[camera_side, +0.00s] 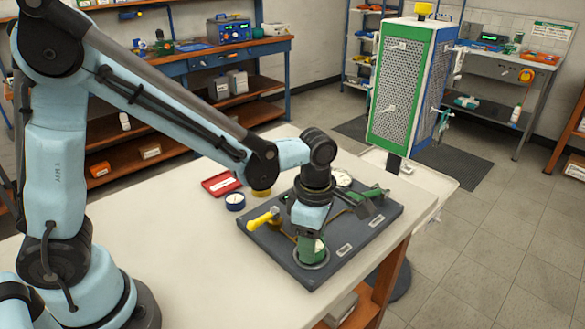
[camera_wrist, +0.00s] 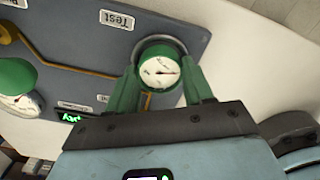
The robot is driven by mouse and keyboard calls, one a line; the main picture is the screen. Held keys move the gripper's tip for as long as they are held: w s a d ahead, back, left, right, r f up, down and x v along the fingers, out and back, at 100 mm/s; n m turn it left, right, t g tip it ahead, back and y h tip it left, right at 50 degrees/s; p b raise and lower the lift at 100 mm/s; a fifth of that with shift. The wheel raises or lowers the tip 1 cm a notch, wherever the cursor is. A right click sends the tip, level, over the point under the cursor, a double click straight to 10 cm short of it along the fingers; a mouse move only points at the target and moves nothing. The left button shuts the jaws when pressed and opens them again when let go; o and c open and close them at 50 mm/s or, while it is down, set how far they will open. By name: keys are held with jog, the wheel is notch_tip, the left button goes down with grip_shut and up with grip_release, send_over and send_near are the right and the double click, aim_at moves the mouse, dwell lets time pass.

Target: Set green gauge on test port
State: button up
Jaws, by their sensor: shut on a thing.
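The green gauge (camera_side: 313,246) has a round white dial and sits between the fingers of my gripper (camera_side: 309,241) at the front of the dark test board (camera_side: 348,262). In the wrist view its dial (camera_wrist: 160,70) faces the camera, with a green finger on each side. My gripper (camera_wrist: 161,93) is shut on it. The test port shows as a grey ring (camera_side: 322,262) around the gauge's lower part, close to a label reading Test (camera_wrist: 117,19). The gauge hides the port's middle, so I cannot tell whether it is fully seated.
A yellow-handled valve (camera_side: 263,219) stands at the board's left. A green knob (camera_wrist: 14,75) and another dial (camera_wrist: 22,104) show at the wrist view's left.

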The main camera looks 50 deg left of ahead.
jog(key=shift+f, duration=0.25)
jog(key=o, duration=1.5)
jog(key=shift+r, duration=4)
